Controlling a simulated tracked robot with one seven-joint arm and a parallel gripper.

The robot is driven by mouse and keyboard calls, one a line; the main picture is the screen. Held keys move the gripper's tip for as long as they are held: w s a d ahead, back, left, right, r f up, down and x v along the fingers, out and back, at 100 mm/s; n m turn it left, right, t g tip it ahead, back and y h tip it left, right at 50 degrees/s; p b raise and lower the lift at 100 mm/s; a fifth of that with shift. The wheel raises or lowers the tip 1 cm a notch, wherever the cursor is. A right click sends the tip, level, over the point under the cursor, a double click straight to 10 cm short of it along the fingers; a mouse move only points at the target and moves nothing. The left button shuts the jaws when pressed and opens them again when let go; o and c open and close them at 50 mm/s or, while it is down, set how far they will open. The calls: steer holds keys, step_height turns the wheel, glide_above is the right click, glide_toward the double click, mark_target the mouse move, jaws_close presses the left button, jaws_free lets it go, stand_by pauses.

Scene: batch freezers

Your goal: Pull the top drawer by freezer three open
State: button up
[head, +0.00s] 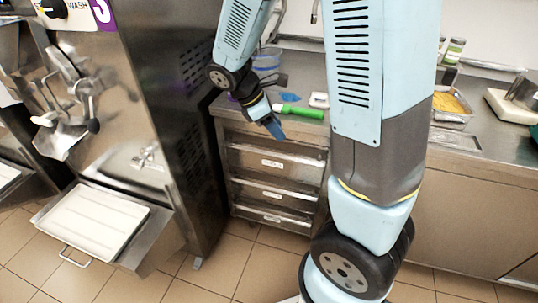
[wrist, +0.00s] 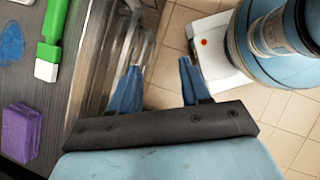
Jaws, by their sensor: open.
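Freezer three (head: 150,120), a steel machine with a purple 3 label, stands at the left in the head view. To its right, under the counter, is a stack of three steel drawers. The top drawer (head: 275,160) looks shut and has a small pale label. My gripper (head: 275,128) hangs at the counter's front edge, just above the top drawer's front. In the wrist view my gripper (wrist: 160,66) has its two blue fingers apart with nothing held between them. Steel drawer fronts (wrist: 125,40) show beside the left finger; contact cannot be told.
A green-handled brush (head: 298,111) lies on the counter above the drawers; a purple sponge (wrist: 20,132) also lies there. A pan of yellow food (head: 450,104) stands farther right. Freezer three's white tray (head: 92,220) juts out at left. Tiled floor before the drawers is clear.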

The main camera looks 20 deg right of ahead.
steer(key=w+a+f+n+t+h, duration=0.1)
steer(key=w+a+f+n+h, duration=0.15)
steer(key=f+n, duration=0.3)
steer(key=w+a+f+n+h, duration=0.1)
steer(key=w+f+n+h, duration=0.15)
steer(key=f+n, duration=0.3)
steer(key=n+t+h, duration=0.4)
steer(key=n+t, duration=0.5)
steer(key=n, duration=0.6)
glide_toward(269, 155)
steer(key=shift+t, duration=0.3)
steer(key=x, duration=1)
steer(key=shift+w+d+f, duration=0.1)
steer(key=shift+w+d, duration=0.1)
steer(key=shift+d, duration=0.1)
steer(key=shift+c, duration=0.3)
jaws_close()
steer(key=shift+s+a, duration=0.1)
